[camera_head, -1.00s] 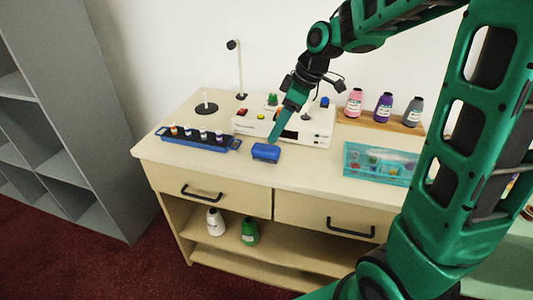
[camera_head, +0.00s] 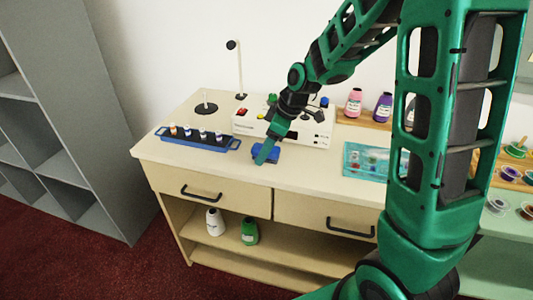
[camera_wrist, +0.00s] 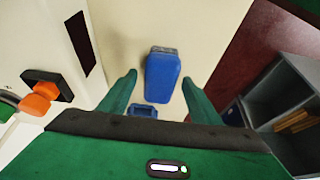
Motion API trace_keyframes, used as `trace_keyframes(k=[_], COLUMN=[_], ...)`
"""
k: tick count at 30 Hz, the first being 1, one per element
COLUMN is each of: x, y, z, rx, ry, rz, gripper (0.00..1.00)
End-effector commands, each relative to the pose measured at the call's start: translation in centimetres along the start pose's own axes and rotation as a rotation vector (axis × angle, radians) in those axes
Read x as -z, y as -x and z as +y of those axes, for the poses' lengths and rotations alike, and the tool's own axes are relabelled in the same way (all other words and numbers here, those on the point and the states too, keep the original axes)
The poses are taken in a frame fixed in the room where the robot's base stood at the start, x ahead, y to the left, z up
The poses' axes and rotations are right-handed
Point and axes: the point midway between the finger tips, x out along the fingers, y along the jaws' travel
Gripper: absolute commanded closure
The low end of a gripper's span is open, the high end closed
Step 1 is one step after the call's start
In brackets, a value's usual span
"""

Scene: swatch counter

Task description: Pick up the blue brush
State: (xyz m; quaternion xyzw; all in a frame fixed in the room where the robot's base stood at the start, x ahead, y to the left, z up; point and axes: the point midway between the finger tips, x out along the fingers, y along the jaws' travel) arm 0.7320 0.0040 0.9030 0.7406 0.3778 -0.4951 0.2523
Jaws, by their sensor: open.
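The blue brush (camera_head: 271,155) lies on the cream counter, in front of the white machine, partly hidden by my gripper in the head view. In the wrist view the blue brush (camera_wrist: 162,76) lies between and beyond the two green fingers, with a grey strip at its far end. My gripper (camera_head: 262,157) is open, and its fingers (camera_wrist: 160,92) stand apart on either side of the brush. I cannot tell whether a finger touches it.
A white machine (camera_head: 290,128) stands right behind the brush. A blue rack (camera_head: 197,142) of small bottles is to the left, a teal case (camera_head: 362,160) to the right. Bottles stand on a wooden shelf (camera_head: 375,124) behind. The counter's front strip (camera_head: 225,168) is clear.

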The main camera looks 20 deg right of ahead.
Motion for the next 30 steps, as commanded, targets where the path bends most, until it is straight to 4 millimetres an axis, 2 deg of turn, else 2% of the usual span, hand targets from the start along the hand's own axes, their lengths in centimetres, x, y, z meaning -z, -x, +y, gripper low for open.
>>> trace_keyframes(k=[4, 9, 12, 23, 26, 30], x=[0.0, 0.0, 0.0, 0.3, 0.7, 1.8], y=[0.0, 0.0, 0.1, 0.8, 1.8, 4.2], z=[0.0, 0.0, 0.0, 0.1, 0.1, 0.1], rx=[0.000, 0.000, 0.000, -0.002, -0.002, -0.004], ry=[0.000, 0.000, 0.000, 0.000, 0.000, 0.002], rz=[0.000, 0.000, 0.000, 0.002, 0.002, 0.004], gripper=[0.45, 0.85, 0.91, 0.91, 0.91, 0.91])
